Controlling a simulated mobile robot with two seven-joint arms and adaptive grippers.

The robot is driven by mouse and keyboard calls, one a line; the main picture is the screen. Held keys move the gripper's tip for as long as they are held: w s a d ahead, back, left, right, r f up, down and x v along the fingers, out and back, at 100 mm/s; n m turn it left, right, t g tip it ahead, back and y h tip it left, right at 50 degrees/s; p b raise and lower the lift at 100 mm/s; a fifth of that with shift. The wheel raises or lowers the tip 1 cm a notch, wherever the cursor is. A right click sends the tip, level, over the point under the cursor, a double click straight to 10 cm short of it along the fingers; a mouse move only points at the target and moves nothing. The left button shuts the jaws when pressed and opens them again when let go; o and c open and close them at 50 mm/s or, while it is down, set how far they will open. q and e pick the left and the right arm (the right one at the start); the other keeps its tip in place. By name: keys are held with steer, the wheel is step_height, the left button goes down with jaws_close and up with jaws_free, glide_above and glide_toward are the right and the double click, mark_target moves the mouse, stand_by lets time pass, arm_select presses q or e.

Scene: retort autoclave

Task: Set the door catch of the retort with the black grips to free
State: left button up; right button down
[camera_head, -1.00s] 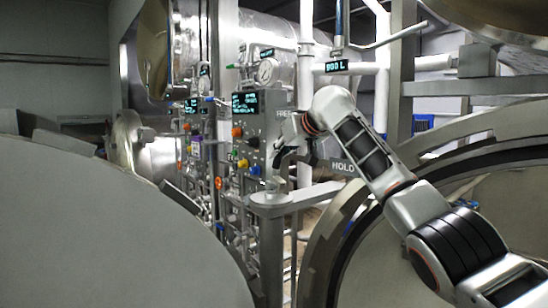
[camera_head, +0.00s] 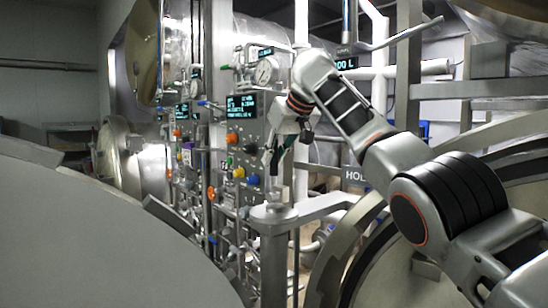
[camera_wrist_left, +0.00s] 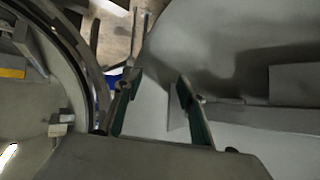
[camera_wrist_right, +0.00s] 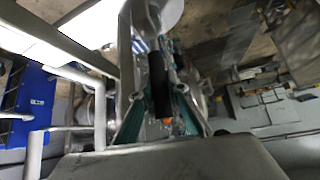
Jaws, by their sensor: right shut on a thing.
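My right gripper (camera_head: 272,164) is at the catch post (camera_head: 272,214), above the post's round cap, beside the control panel. In the right wrist view its two green-lined fingers (camera_wrist_right: 158,92) are shut on a black grip (camera_wrist_right: 158,88), the upright handle of the door catch. The FREE sign is hidden behind my right wrist. My left gripper (camera_wrist_left: 158,88) is open and empty in the left wrist view, and out of the head view.
The control panel (camera_head: 242,125) with coloured knobs and a lit display stands just left of the right gripper. A pressure gauge (camera_head: 266,71) is above it. A large round grey door (camera_head: 100,230) fills the left front. A metal arm (camera_head: 325,203) runs right from the post.

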arm_select(q)
steer(key=shift+a, duration=0.1)
arm_select(e)
steer(key=c, duration=2)
jaws_free()
steer(key=shift+a, duration=0.1)
arm_select(q)
steer(key=shift+a+f, duration=0.1)
steer(key=shift+a, duration=0.05)
arm_select(e)
steer(key=shift+o, duration=0.4)
steer(key=shift+w, duration=0.1)
steer(key=v, duration=1.2)
